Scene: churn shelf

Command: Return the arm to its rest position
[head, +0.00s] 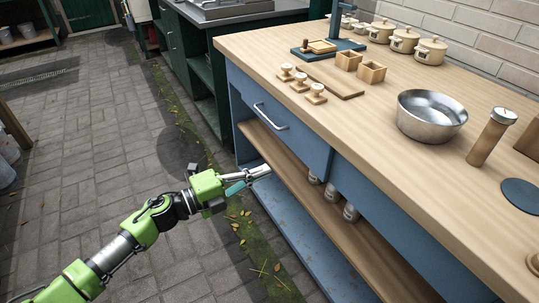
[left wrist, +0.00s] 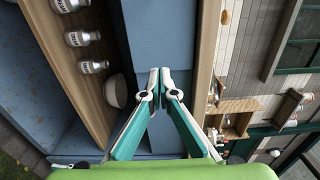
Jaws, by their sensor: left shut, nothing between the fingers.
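My left arm is green and black and reaches in from the lower left in the head view. Its gripper (head: 258,172) is in front of the blue counter's open shelf, below the drawer handle. In the left wrist view the two teal and white fingers (left wrist: 160,78) meet at their tips, with nothing between them. Behind them is the blue front of the counter. I cannot tell whether the fingertips touch the counter. My right gripper is in neither view.
The wooden worktop (head: 300,47) holds a metal bowl (head: 431,116), cream pots (head: 403,40) and wooden stamps (head: 300,82). Labelled jars (left wrist: 82,38) and a bowl (left wrist: 115,90) stand on the shelf below. The paved floor (head: 95,150) to the left is clear.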

